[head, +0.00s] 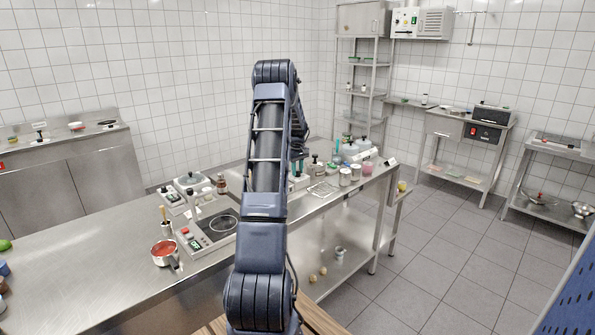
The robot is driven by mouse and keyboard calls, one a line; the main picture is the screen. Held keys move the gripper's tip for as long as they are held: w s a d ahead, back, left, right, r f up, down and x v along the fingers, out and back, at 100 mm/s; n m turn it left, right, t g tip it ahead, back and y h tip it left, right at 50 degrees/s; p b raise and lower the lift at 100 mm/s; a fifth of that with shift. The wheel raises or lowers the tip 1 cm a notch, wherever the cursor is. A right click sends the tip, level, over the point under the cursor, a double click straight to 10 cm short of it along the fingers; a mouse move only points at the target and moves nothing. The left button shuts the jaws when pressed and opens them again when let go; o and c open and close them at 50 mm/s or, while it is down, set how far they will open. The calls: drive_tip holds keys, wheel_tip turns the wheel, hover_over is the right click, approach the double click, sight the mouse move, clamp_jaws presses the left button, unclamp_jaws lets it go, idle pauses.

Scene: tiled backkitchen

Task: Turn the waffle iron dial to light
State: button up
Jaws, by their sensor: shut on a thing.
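My arm rises through the middle of the head view and bends over at the top, its far part going down behind the near links. A round-lidded appliance (189,181) on the steel counter, left of my arm, may be the waffle iron. Its dial is too small to make out, and I cannot tell its setting.
The long steel counter (95,262) holds a red-filled pan (164,250), a device with red and green buttons (207,237), a brown bottle (221,184) and several jars right of my arm. Tiled floor (430,260) lies open at right.

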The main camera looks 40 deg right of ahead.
drive_tip(key=shift+m, duration=1.9)
drive_tip(key=o, duration=1)
drive_tip(key=shift+c, duration=0.2)
drive_tip(key=shift+r, duration=0.15)
wheel_tip(320, 180, up, 10)
drive_tip(key=shift+r, duration=0.25)
